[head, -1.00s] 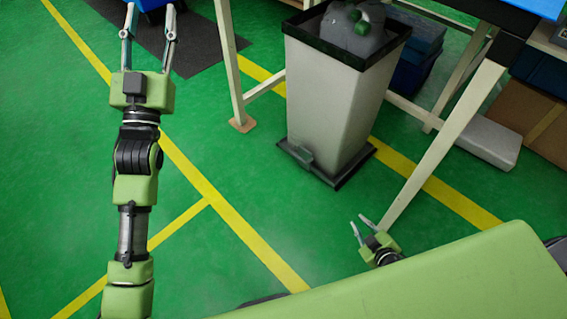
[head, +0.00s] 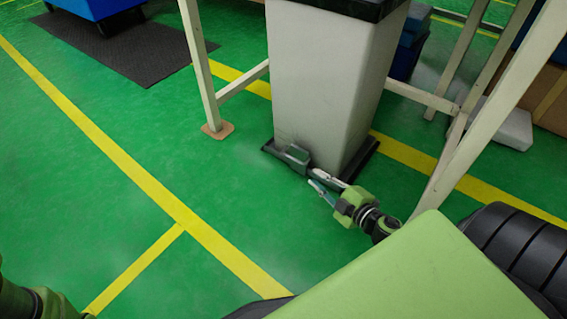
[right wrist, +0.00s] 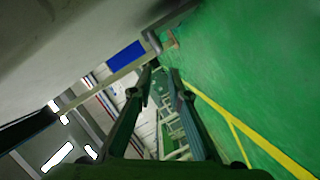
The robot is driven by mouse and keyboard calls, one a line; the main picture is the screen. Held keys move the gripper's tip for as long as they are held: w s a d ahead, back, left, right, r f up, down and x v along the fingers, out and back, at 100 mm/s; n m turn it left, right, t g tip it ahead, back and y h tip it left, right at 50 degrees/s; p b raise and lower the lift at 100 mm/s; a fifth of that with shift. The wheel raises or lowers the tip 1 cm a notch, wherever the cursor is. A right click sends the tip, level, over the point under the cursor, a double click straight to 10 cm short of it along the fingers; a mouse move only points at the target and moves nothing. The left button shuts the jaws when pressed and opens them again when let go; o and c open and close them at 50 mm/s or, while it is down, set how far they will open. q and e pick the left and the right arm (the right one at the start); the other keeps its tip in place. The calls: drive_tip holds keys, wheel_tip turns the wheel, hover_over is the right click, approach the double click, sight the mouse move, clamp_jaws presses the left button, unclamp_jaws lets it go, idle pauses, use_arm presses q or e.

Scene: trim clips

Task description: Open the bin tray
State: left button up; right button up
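The bin (head: 325,85) is a tall grey-white container with a black rim (head: 345,8) and a black base. Its top is mostly cut off by the head view's upper edge, so I cannot see whether it is open. A grey pedal-like tray (head: 293,158) juts from the foot of its front. My right gripper (head: 313,178) is low, just in front of the tray at its right, its fingers apart and empty; contact is unclear. In the right wrist view the fingers (right wrist: 161,72) are parted, with a pale wall, probably the bin's, at left. My left gripper is out of view.
A pale table leg (head: 199,65) stands left of the bin, and another (head: 490,115) slants down at the right near my right arm. A dark mat (head: 130,45) lies at the back left. The green floor left of the bin is clear.

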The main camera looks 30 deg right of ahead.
sight(296, 161)
drive_tip(key=b+x, duration=0.4)
drive_tip(key=x, duration=0.8)
drive_tip(key=shift+w+d+b, duration=0.1)
drive_tip(key=shift+w+b, duration=0.15)
drive_tip(key=shift+b, duration=0.1)
drive_tip(key=shift+w+f, duration=0.15)
drive_tip(key=shift+w, duration=0.45)
clamp_jaws()
